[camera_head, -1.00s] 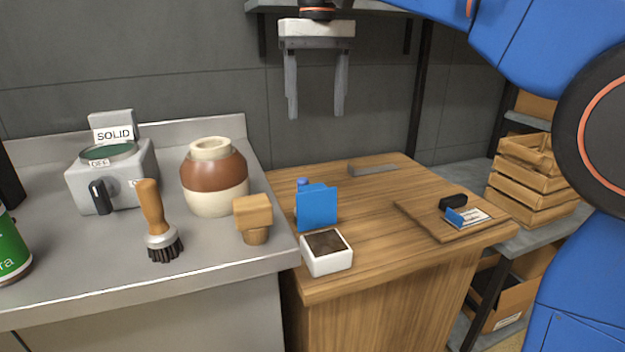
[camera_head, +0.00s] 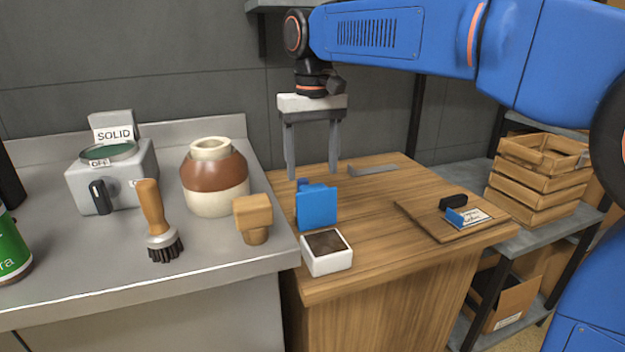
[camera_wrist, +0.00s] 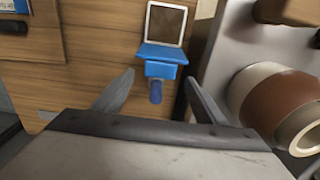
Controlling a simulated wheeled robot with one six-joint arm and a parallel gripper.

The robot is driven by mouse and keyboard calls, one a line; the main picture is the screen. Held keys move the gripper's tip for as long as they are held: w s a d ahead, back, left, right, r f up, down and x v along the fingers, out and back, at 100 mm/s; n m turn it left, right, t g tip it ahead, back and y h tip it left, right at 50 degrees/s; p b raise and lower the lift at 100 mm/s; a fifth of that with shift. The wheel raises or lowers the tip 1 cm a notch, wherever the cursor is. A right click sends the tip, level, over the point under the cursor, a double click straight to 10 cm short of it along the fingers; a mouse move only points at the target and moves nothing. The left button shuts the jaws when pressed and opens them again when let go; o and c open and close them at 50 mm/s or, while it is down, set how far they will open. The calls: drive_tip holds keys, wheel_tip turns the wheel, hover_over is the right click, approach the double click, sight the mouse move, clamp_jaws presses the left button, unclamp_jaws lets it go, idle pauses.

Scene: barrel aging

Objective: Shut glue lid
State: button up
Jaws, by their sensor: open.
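The glue box is a small white open-topped box (camera_head: 328,263) with dark brown content, at the front left of the wooden table. Its blue lid (camera_head: 317,207) stands upright at the box's back edge, with a small blue knob behind it. In the wrist view the blue lid (camera_wrist: 163,54) is seen from above, with the open box (camera_wrist: 166,24) beyond it. My gripper (camera_head: 312,175) is open and empty, pointing down above and behind the lid. In the wrist view its fingers lie to either side of the blue knob (camera_wrist: 156,92), apart from it.
A wooden mallet (camera_head: 254,215), a brush (camera_head: 158,222) and a brown and cream jar (camera_head: 214,182) stand on the steel counter to the left. A clipboard-like board (camera_head: 455,217) lies at the table's right. A grey bar (camera_head: 373,170) lies at the back.

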sight(313, 185)
drive_tip(key=shift+f, duration=2)
drive_tip(key=c, duration=1.5)
drive_tip(key=shift+s, duration=0.1)
